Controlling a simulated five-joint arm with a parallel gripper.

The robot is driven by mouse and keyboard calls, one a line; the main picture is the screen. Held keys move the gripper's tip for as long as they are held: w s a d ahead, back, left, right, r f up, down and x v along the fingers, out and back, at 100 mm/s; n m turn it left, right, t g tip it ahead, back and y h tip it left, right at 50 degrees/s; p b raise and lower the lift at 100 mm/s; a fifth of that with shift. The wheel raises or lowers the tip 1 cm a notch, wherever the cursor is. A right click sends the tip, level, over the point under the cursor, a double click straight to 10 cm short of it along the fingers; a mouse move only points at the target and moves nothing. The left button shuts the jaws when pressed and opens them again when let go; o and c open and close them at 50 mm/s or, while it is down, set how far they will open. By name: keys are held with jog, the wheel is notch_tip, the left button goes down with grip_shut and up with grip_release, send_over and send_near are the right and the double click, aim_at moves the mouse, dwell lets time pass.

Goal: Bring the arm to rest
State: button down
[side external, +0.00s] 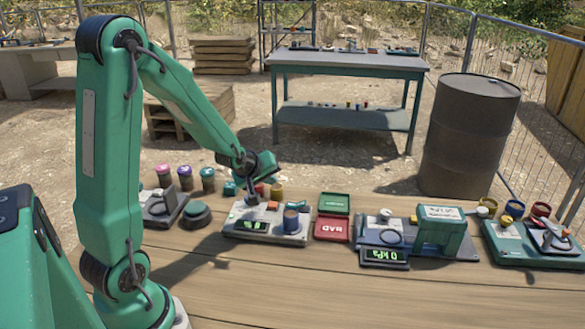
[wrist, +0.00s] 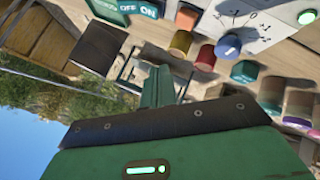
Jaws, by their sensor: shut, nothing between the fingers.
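My green arm reaches from the left over the wooden table (side external: 330,290), bent at the elbow with its forearm sloping down to the right. My gripper (side external: 252,197) is above the back left part of a grey device with a lit green display (side external: 255,226). I cannot tell from the side external view whether it touches the device. In the wrist view the green fingers of my gripper (wrist: 158,88) are together with nothing held. Near them is a pale panel with a blue knob (wrist: 229,45) and a small green light.
A green tray (side external: 334,203) and a red tray marked BAD (side external: 332,229) lie right of the device. Farther right are a unit with a kPa display (side external: 385,257) and a green station (side external: 530,250). Lidded jars (side external: 185,177) stand behind left. The table's front is clear.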

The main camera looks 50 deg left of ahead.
dwell(0.3)
jog(key=s+d+r+m+g+h, duration=0.1)
jog(key=s+d+r+m+h, duration=0.1)
jog(key=s+d+r+m, duration=0.5)
jog(key=s+d+r+m+g+h, duration=0.1)
jog(key=s+d+r+m, duration=0.6)
jog(key=s+d, duration=0.4)
jog(key=shift+s+d+g+h, duration=0.3)
jog(key=shift+s+g+h, duration=0.1)
